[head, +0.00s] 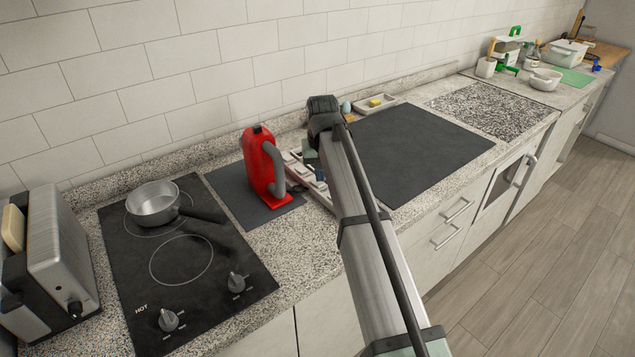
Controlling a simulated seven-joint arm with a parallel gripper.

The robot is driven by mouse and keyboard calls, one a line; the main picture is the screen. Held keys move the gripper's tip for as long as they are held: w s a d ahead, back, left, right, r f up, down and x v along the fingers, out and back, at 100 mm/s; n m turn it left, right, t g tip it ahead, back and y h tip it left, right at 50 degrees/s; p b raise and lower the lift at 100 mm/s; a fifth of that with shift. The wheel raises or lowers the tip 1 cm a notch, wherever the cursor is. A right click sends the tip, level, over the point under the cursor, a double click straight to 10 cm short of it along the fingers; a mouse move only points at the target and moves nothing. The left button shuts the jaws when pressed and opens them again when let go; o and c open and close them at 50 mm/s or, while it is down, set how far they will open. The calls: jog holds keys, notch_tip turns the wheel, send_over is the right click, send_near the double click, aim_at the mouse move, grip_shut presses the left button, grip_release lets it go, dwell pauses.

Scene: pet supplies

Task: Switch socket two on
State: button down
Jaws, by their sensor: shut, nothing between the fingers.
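A pale power strip (296,160) lies on the counter between the red jug and my arm. Small grey blocks, which look like its sockets or switches, show along it. My arm covers much of it, so I cannot tell which socket is number two or how its switch is set. My gripper (311,153) hangs down from the dark wrist, just above the far part of the strip. It looks shut and empty. Its fingertips are mostly hidden, and I cannot tell whether they touch the strip.
A red jug (259,160) with a grey handle stands close left of the strip on a dark mat (228,183). A hob (205,295) with a saucepan (152,203) and a toaster (55,250) are further left. A clear dark mat (420,150) lies right. A dish with a sponge (376,102) sits behind.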

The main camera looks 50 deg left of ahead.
jog(key=shift+f, duration=0.6)
dwell(0.5)
jog(key=shift+r, duration=3.5)
